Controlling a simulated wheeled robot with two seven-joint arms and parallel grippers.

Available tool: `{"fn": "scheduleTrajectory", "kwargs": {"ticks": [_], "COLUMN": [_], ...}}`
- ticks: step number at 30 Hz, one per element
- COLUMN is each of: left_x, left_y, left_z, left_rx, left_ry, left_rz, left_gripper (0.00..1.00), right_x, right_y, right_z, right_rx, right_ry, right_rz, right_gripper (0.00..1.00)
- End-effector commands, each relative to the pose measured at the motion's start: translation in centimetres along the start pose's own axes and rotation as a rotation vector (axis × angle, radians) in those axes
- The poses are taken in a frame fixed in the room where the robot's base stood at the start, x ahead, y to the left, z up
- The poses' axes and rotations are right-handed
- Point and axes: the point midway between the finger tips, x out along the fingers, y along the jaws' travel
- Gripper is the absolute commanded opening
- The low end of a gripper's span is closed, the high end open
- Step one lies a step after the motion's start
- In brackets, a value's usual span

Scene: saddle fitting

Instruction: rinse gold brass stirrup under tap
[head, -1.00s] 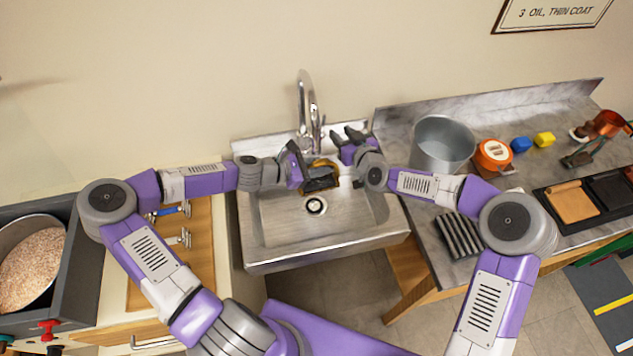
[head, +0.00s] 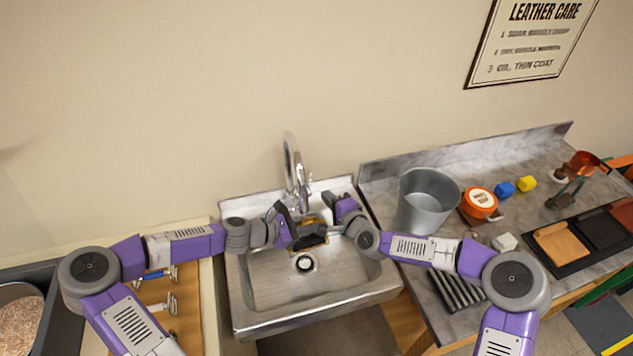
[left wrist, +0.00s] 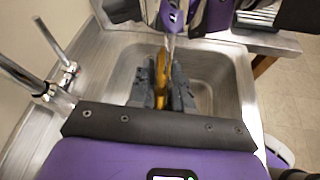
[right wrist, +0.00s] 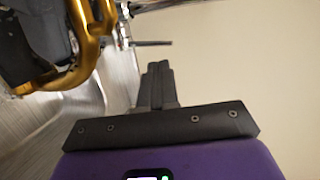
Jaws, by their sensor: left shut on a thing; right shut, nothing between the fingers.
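The gold brass stirrup (head: 314,220) is held over the sink basin (head: 340,272), near the tap (head: 291,165). My left gripper (head: 312,239) is shut on it; in the left wrist view the stirrup (left wrist: 162,66) stands edge-on between the dark fingers (left wrist: 162,92). A thin pale streak just above it there looks like running water. My right gripper (head: 345,207) is shut and empty at the back right of the sink, close to the tap. In the right wrist view its fingers (right wrist: 157,86) are together, and the stirrup (right wrist: 88,45) is at upper left, apart from them.
A metal bucket (head: 428,203) stands on the marble counter right of the sink, with an orange tin (head: 480,202), a blue block (head: 504,189) and a yellow block (head: 527,183) beyond. A ribbed dark mat (head: 455,289) lies near the counter's front. A wall sign (head: 530,40) hangs above.

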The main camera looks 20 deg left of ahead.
Motion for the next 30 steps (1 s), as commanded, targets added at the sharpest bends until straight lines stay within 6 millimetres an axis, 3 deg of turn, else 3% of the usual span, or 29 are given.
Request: {"fn": "scheduleTrajectory", "kwargs": {"ticks": [12,18,24,30], "left_x": [0.0,0.0,0.0,0.0], "left_y": [0.0,0.0,0.0,0.0], "left_z": [0.1,0.1,0.1,0.1], "left_rx": [0.001,0.001,0.001,0.001], "left_ry": [-0.001,-0.001,-0.001,-0.001], "left_rz": [0.0,0.0,0.0,0.0], "left_gripper": [0.0,0.0,0.0,0.0], "right_x": [-0.7,-1.1,-1.3,-0.6], "right_y": [0.1,-0.1,-0.2,-0.3], "right_z": [-0.2,-0.3,-0.4,-0.4], "right_rx": [0.92,1.298,1.512,1.564], "right_ry": [-0.005,-0.015,-0.023,-0.027], "right_rz": [-0.032,-0.05,-0.06,-0.062], "right_gripper": [0.0,0.0,0.0,0.0]}}
